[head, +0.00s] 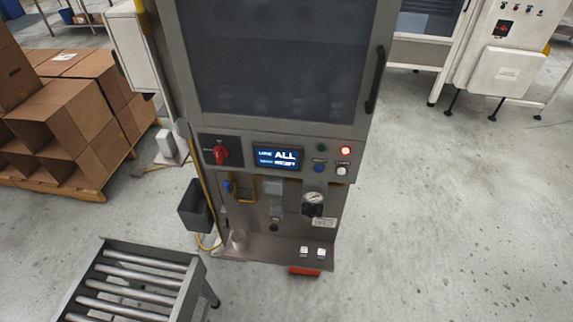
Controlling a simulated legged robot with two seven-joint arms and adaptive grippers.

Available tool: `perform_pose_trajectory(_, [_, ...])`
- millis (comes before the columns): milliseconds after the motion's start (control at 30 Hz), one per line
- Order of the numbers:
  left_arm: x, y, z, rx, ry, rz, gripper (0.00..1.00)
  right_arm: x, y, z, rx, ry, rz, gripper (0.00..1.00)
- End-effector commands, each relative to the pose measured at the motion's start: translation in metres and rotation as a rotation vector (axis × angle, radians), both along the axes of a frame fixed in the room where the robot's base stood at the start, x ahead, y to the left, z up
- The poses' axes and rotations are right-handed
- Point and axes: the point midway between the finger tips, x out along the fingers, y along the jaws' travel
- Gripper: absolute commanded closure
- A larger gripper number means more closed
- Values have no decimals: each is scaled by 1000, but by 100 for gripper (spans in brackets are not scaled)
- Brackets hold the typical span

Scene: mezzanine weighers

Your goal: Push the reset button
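A grey machine cabinet (284,128) with a dark window stands in the middle of the head view. Any button labels are too small to read, so I cannot tell which one is reset. Neither of my grippers is in view.
A roller conveyor (135,285) stands at the lower left, near the machine. Cardboard boxes (75,110) sit on a pallet at the left. A dark bin (195,207) hangs beside the cabinet. A white machine (500,70) stands at the back right. Floor at the right is clear.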

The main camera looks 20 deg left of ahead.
Motion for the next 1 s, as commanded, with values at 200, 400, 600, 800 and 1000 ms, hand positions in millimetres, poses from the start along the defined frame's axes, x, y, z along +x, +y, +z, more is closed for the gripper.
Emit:
perform_pose_trajectory(200, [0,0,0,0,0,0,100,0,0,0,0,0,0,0])
perform_pose_trajectory(400, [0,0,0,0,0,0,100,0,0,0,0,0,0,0])
perform_pose_trajectory(600, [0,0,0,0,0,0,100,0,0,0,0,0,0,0])
perform_pose_trajectory(800, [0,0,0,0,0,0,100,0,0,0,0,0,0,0])
perform_pose_trajectory(1000, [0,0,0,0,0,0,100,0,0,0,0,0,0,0])
